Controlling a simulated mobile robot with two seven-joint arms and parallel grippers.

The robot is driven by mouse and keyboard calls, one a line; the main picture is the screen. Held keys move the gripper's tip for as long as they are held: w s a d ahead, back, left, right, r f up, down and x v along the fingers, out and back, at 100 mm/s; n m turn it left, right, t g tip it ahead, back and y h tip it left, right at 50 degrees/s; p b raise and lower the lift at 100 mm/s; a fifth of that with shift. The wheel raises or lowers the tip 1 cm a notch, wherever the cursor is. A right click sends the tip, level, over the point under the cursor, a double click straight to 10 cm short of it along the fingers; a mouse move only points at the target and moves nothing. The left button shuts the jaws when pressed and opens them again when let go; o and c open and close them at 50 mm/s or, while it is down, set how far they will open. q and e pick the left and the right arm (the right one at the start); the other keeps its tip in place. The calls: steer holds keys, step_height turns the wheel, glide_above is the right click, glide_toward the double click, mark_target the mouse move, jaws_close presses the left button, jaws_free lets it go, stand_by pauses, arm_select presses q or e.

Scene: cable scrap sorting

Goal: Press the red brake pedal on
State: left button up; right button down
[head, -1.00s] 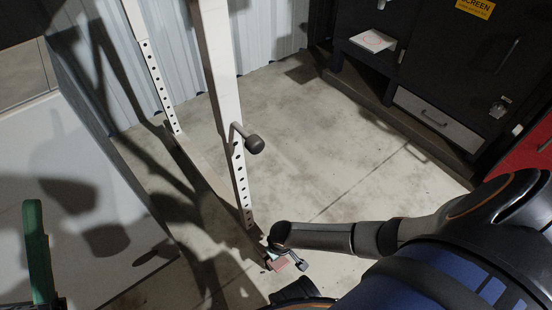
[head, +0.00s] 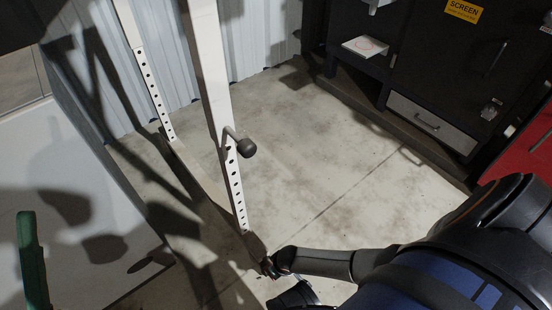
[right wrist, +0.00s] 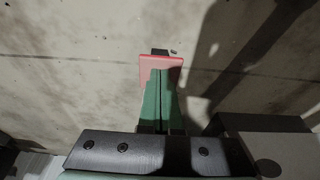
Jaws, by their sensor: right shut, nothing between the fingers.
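The red brake pedal (right wrist: 174,63) shows in the right wrist view as a small flat red plate with a dark part at its far edge. The two green fingers of my right gripper (right wrist: 161,72) lie together, shut and empty, over the middle of the plate. I cannot tell whether they touch it. In the head view the pedal is hidden around the end of my right arm. One green finger of my left gripper (head: 32,260) stands upright at the lower left of the head view, well away from the pedal; its opening cannot be judged.
A white perforated upright (head: 215,100) with a dark-knobbed lever (head: 246,147) rises close beyond my right arm's end. A dark cabinet (head: 430,60) with a grey drawer (head: 428,122) stands at the back right, a red cabinet (head: 535,150) at the right edge. Concrete floor (head: 310,150) between is clear.

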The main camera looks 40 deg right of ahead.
arm_select(q)
steer(key=shift+f, duration=0.1)
arm_select(e)
steer(key=shift+s+d+f, duration=0.1)
steer(key=shift+s+f, duration=0.3)
steer(key=shift+f, duration=0.1)
arm_select(q)
steer(key=shift+a, duration=0.1)
